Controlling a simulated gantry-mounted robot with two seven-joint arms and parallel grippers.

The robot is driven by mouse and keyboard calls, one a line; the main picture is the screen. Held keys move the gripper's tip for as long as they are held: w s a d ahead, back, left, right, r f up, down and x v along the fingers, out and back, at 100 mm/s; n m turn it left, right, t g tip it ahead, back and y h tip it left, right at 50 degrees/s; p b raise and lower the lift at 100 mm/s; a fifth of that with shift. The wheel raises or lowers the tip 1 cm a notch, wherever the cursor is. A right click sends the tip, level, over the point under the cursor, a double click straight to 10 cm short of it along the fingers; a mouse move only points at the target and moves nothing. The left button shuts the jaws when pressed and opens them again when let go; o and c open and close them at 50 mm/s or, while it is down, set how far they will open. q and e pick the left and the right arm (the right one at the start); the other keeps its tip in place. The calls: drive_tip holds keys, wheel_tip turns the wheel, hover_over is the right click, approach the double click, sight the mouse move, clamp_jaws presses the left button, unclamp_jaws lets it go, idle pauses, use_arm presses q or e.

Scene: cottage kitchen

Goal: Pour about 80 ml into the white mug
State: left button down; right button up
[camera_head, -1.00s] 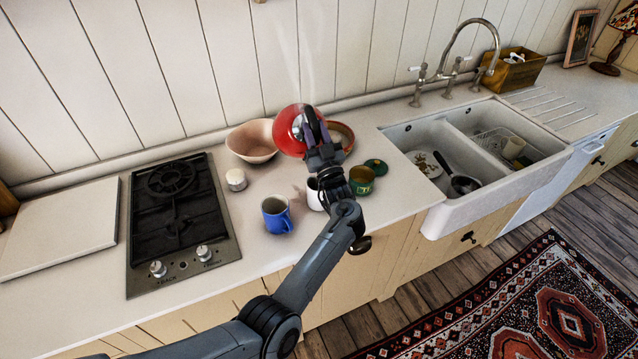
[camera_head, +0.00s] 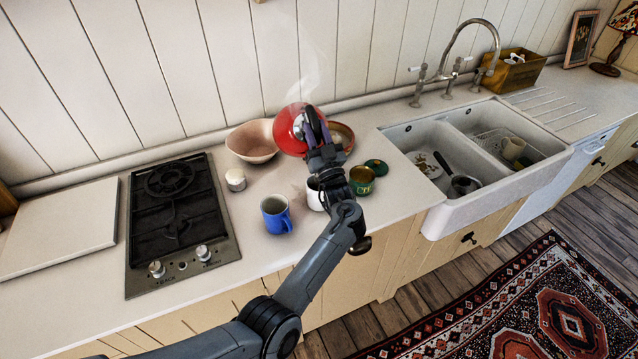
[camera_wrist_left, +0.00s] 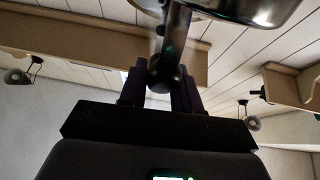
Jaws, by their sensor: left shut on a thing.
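A red kettle (camera_head: 287,131) with steam rising from it is held above the counter. My left gripper (camera_head: 316,127) is shut on its dark handle, which also shows between the fingers in the left wrist view (camera_wrist_left: 166,66). The white mug (camera_head: 314,194) stands upright on the counter below and is partly hidden by my left arm. I cannot see into the mug, and the kettle's spout and any stream are not clear. My right gripper is not in view.
A blue mug (camera_head: 276,214) stands left of the white mug, and a green and gold pot (camera_head: 362,180) right of it. A pink bowl (camera_head: 252,143), a small white jar (camera_head: 235,180) and a brown bowl (camera_head: 343,134) are behind. The hob (camera_head: 178,222) is left, the sink (camera_head: 440,215) right.

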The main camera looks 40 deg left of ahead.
use_arm(q)
drive_tip(key=shift+r, duration=0.35)
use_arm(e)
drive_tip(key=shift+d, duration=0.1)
